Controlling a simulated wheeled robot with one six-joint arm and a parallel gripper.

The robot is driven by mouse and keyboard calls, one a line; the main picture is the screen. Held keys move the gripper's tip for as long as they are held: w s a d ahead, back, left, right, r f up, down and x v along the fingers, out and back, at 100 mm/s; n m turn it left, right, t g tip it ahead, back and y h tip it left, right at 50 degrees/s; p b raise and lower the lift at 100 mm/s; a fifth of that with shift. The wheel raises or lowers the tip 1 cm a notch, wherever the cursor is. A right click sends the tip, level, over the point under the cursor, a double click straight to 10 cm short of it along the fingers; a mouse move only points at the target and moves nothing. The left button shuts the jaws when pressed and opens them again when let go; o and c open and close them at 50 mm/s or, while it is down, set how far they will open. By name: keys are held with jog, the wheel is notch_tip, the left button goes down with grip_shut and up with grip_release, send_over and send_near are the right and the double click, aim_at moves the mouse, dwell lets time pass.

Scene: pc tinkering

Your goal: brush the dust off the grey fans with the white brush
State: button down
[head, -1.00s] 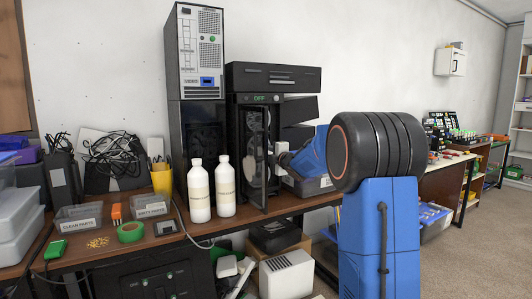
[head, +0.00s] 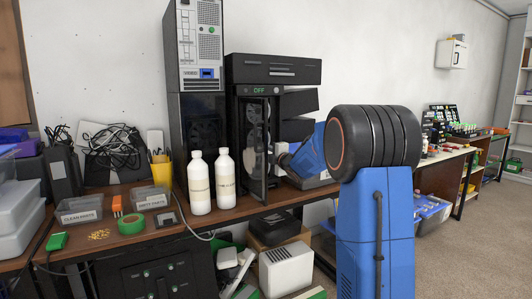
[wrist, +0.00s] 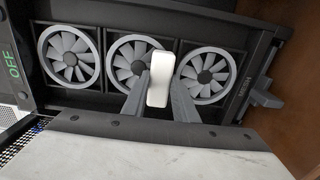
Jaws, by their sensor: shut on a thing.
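Three grey fans sit in a row in a black PC case, at the left (wrist: 70,56), middle (wrist: 126,50) and right (wrist: 204,75) of the wrist view. The white brush (wrist: 159,78) is in front of the middle fan and the gap to its right. My gripper (wrist: 158,97) is shut on the brush. The brush covers part of the middle fan, and I cannot tell whether it touches it. No dust is clear on the fans. In the head view, my gripper reaches in at the case's right side, behind the open door (head: 257,152), which hides most of it.
The open case (head: 272,70) shows an OFF sign. Two white bottles (head: 198,184) stand close at its left. Farther left on the bench are clear bins (head: 80,210), green tape and a yellow cup (head: 161,172). A white box (head: 285,268) lies below the bench.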

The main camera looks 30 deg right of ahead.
jog(key=s, duration=0.9)
jog(key=shift+s+d, duration=0.15)
jog(key=shift+s, duration=0.25)
dwell(0.5)
